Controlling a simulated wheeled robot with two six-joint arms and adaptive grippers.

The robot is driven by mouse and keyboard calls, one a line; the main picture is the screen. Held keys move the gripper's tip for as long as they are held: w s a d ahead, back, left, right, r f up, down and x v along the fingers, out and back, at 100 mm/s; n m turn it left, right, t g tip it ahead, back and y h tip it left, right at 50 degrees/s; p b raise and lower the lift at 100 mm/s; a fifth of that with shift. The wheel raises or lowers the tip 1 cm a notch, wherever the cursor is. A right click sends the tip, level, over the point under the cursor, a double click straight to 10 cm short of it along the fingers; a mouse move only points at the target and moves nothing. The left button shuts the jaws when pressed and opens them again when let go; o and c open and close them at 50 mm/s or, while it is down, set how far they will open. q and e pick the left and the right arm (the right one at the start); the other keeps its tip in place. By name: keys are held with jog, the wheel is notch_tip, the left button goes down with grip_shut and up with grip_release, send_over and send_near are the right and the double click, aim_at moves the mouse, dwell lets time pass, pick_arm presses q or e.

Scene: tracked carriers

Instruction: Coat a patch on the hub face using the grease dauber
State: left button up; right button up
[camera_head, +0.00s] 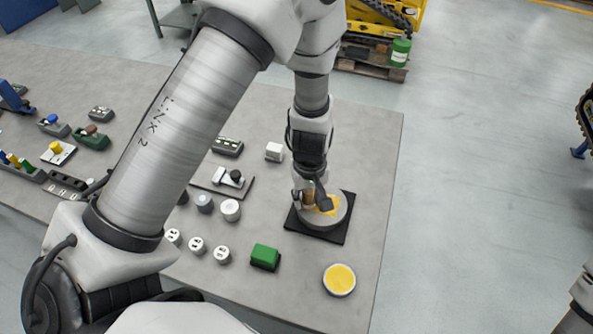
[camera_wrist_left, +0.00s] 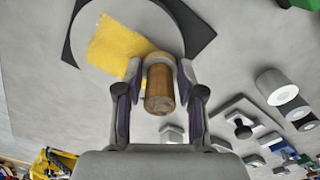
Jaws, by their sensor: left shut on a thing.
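The hub, a round grey disc (camera_head: 316,223), lies on a black square pad (camera_head: 338,236) near the table's right edge. A yellow grease patch (camera_head: 330,208) covers part of its face; it shows large and rough-edged in the left wrist view (camera_wrist_left: 113,45). My left gripper (camera_head: 314,198) is shut on the grease dauber, whose wooden handle (camera_wrist_left: 160,90) stands between the fingers. The dauber's tip is over the hub face at the patch's edge; the handle hides the contact. A round tin of yellow grease (camera_head: 340,279) stands at the table's front right. My right gripper is out of view.
A green block (camera_head: 265,255) sits left of the tin. Several small white and grey cylinders (camera_head: 197,244) stand further left. A lever plate (camera_head: 225,181) and a white block (camera_head: 274,151) lie left of the hub. The table's right edge is close.

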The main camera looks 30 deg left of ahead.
pick_arm(q)
jog(key=shift+a, duration=0.35)
notch_tip(320, 180, up, 2)
jog(key=shift+a+r+p, duration=0.1)
jog(key=shift+r+p, duration=0.1)
jog(key=shift+p, duration=0.7)
jog(key=shift+s+d+r+p, duration=0.1)
jog(key=shift+d+r+p, duration=0.1)
jog(key=shift+r+p, duration=0.9)
notch_tip(320, 180, up, 2)
jog(key=shift+a+r+p, duration=0.1)
jog(key=shift+a+p, duration=0.05)
jog(key=shift+p, duration=0.9)
jog(key=shift+r+p, duration=0.55)
jog(key=shift+r, duration=0.05)
